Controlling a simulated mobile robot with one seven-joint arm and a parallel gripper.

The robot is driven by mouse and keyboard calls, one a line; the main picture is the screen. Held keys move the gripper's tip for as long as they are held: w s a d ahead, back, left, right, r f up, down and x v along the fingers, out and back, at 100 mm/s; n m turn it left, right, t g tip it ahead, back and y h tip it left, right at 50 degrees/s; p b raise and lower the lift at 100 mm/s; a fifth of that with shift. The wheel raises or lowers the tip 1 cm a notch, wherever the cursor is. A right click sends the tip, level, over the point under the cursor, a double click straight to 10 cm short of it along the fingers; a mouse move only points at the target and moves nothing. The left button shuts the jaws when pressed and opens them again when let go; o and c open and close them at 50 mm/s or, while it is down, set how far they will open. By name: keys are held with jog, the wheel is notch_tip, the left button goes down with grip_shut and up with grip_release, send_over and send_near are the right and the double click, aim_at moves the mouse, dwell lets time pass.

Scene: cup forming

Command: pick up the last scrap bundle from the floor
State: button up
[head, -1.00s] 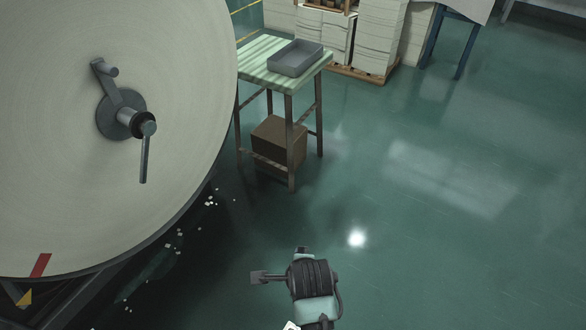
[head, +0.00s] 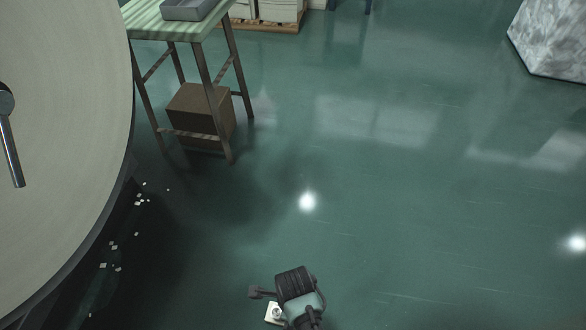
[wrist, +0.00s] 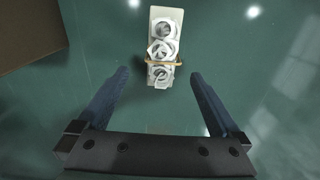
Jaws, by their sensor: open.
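The scrap bundle (wrist: 164,45) is a stack of white cut-out pieces with round holes, held by a tan band. In the wrist view it lies on the green floor at top centre. My gripper (wrist: 159,75) is open and empty. Its two fingers point toward the bundle, one to each side of its near end; I cannot tell the height gap. In the head view a small white piece, apparently the bundle (head: 272,313), shows at the bottom edge beside my arm, partly hidden by it.
A large paper roll (head: 55,150) stands at left, with small white scraps (head: 115,245) on the floor beside it. A table (head: 150,22) bears a grey tray (head: 188,8), with a brown box (head: 196,112) below. The floor at centre and right is clear.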

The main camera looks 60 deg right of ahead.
aim_at(272, 316)
jog(key=shift+w+d+f+b, duration=0.1)
jog(key=shift+w+f+b, duration=0.05)
jog(key=shift+f+b, duration=1.55)
jog(key=shift+w+d+f+b, duration=0.1)
jog(key=shift+f+b, duration=1.35)
jog(key=shift+f, duration=0.3)
jog(key=shift+r, duration=0.1)
jog(key=shift+c, duration=0.3)
jog(key=c, duration=1.5)
